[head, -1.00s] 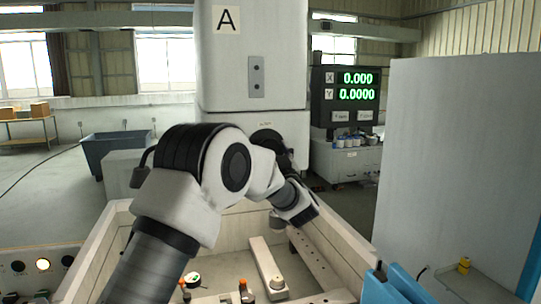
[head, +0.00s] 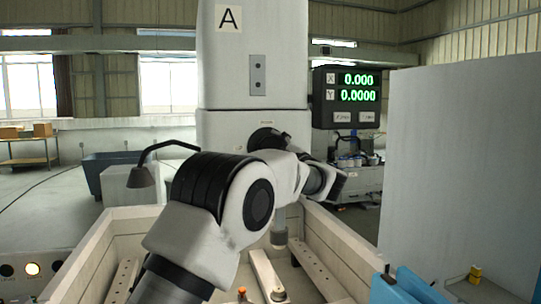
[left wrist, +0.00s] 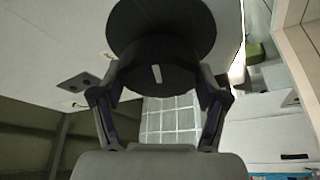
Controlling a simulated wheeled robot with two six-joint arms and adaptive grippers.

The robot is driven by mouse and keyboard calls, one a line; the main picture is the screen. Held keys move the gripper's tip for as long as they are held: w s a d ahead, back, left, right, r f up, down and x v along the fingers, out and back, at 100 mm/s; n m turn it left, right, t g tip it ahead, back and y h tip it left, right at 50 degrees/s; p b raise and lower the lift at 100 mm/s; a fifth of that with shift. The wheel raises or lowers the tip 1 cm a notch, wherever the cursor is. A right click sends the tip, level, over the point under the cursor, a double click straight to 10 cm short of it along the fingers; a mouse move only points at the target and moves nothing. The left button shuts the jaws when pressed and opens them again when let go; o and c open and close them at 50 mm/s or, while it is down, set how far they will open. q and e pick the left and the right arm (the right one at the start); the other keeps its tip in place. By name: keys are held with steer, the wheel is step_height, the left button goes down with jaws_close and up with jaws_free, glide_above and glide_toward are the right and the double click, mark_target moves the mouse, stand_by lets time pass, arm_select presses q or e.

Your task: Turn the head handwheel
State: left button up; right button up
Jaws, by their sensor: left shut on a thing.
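The head handwheel (head: 267,139) is a dark round wheel on the front of the pale machine head marked A. In the head view my left arm's wrist covers its lower part. In the left wrist view the handwheel (left wrist: 160,25) shows as a black disc with a thick round hub bearing a pale mark. My left gripper (left wrist: 160,78) is shut on the hub, one finger on each side. My right gripper is not in view.
Below the head is an open pale tank (head: 95,258) with rails and small fittings inside. A black lamp (head: 141,177) stands left of my arm. A readout (head: 352,97) shows zeros at the right. A large grey panel (head: 455,160) and a blue object (head: 408,287) bound the right side.

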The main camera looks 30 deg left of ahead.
arm_select(q)
steer(key=n, duration=0.2)
steer(key=n+g+h, duration=0.1)
steer(key=n, duration=0.2)
steer(key=shift+r+g, duration=0.15)
steer(key=shift+g, duration=0.15)
steer(key=n+h, duration=0.1)
steer(key=n, duration=0.2)
steer(key=shift+n+h+b, duration=0.3)
steer(key=shift+n, duration=0.1)
steer(key=o, duration=0.9)
steer(key=shift+o, duration=1.3)
steer(key=shift+w+a+f, duration=0.1)
steer(key=shift+f, duration=0.1)
